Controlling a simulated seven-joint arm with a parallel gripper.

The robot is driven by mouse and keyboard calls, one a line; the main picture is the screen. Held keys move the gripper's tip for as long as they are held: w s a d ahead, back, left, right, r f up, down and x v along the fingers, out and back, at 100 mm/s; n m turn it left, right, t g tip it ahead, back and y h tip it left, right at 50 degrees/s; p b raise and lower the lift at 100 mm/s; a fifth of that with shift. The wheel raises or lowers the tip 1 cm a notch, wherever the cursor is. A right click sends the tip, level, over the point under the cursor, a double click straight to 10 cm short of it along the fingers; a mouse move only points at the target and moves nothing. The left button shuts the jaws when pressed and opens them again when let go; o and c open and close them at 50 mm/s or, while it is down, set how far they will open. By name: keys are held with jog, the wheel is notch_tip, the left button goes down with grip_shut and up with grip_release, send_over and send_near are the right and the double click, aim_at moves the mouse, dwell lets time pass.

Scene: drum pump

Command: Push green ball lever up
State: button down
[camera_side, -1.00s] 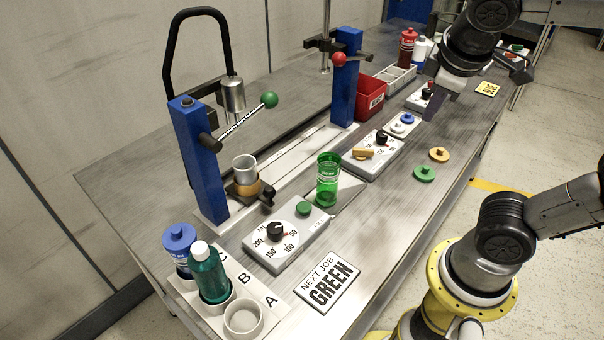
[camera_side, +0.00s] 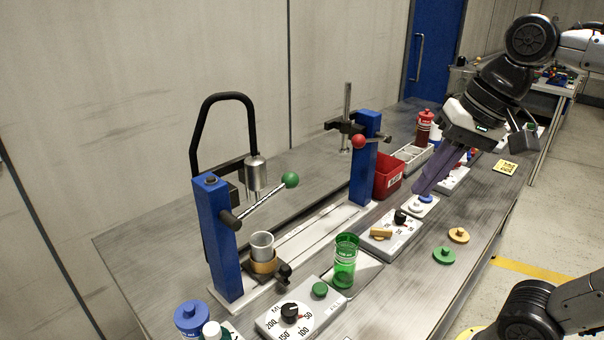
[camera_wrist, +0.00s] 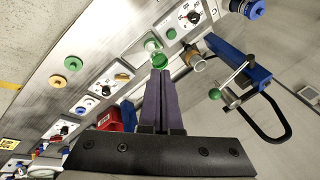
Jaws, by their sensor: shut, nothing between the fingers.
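The green ball (camera_side: 290,180) sits on the end of a metal lever (camera_side: 262,204) on the near blue post (camera_side: 218,240). The lever slopes up from its black pivot to the ball. The green ball also shows in the wrist view (camera_wrist: 214,94), right of my fingers. My gripper (camera_side: 416,191) has long purple fingers, shut and empty. In the side view it is well to the right of the green ball, apart from it, and its tips appear near the blue and white knobs. The wrist view shows the closed fingers (camera_wrist: 160,72) with their tips overlapping the green tumbler in the picture.
A second blue post with a red ball (camera_side: 358,142) and a red bin (camera_side: 387,176) stand behind. The green tumbler (camera_side: 345,262) and dial boxes (camera_side: 302,312) line the bench front. Green and orange discs (camera_side: 444,256) lie near the edge. A black hoop (camera_side: 195,140) rises behind the near post.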

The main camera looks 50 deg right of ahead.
jog(key=w+d+r+m+g+y, duration=0.15)
jog(key=w+m, duration=0.25)
jog(key=w, duration=0.6)
jog(key=w+r+m+g+y, duration=0.1)
jog(key=w+r+m, duration=0.2)
jog(key=w, duration=0.8)
jog(key=w+a+f+m+g, duration=0.1)
jog(key=w+f, duration=0.2)
jog(key=f, duration=1.1)
jog(key=shift+s+a+r, duration=0.2)
jog(key=shift+a+r, duration=1.1)
jog(key=shift+a, duration=0.3)
